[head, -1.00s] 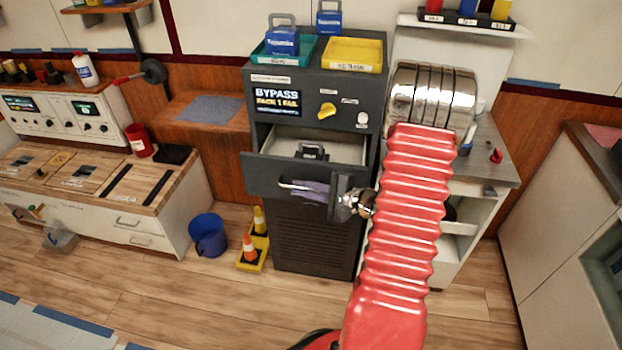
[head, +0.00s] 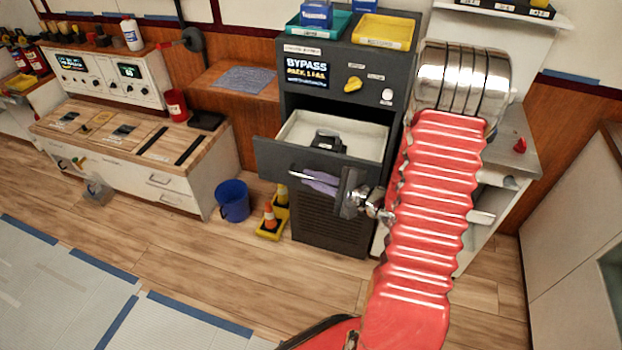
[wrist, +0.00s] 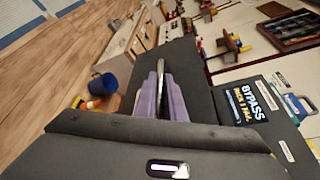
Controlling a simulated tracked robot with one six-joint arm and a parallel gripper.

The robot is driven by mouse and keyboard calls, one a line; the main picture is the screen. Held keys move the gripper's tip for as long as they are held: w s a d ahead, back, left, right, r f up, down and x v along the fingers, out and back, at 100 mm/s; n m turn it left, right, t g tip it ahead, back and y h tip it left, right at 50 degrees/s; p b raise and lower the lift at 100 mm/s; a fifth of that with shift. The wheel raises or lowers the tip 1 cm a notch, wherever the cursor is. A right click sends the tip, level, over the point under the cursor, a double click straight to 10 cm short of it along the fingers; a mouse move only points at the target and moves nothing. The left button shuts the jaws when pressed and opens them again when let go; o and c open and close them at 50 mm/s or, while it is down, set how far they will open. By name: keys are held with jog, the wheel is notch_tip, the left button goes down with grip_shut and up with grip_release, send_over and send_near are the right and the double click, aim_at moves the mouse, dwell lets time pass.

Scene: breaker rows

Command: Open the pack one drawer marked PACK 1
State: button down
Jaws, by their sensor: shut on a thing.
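The dark grey cabinet (head: 345,107) has one drawer (head: 282,160) standing well open, with a pale inside. A dark block with a handle (head: 327,141) lies in it. I cannot read a PACK 1 mark on the drawer front. My gripper (head: 320,181) has purple fingers shut on the drawer's metal bar handle (head: 300,174), at the drawer front. In the wrist view my purple fingers (wrist: 160,98) close around the handle bar (wrist: 164,75). The fingers hide part of the handle.
A lit screen (head: 306,72) reads BYPASS PACK 1 FAIL. A blue bucket (head: 233,201) and a yellow tray with small cones (head: 271,222) stand on the floor left of the cabinet. Open wooden floor (head: 200,265) lies in front. A workbench (head: 160,137) is at left.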

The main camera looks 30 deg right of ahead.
jog(key=c, duration=2.1)
grip_release()
jog(key=shift+s+d+f, duration=0.2)
jog(key=shift+f, duration=0.15)
jog(key=shift+a+r, duration=0.15)
jog(key=shift+r, duration=0.05)
jog(key=shift+s, duration=0.1)
jog(key=shift+v, duration=6.8)
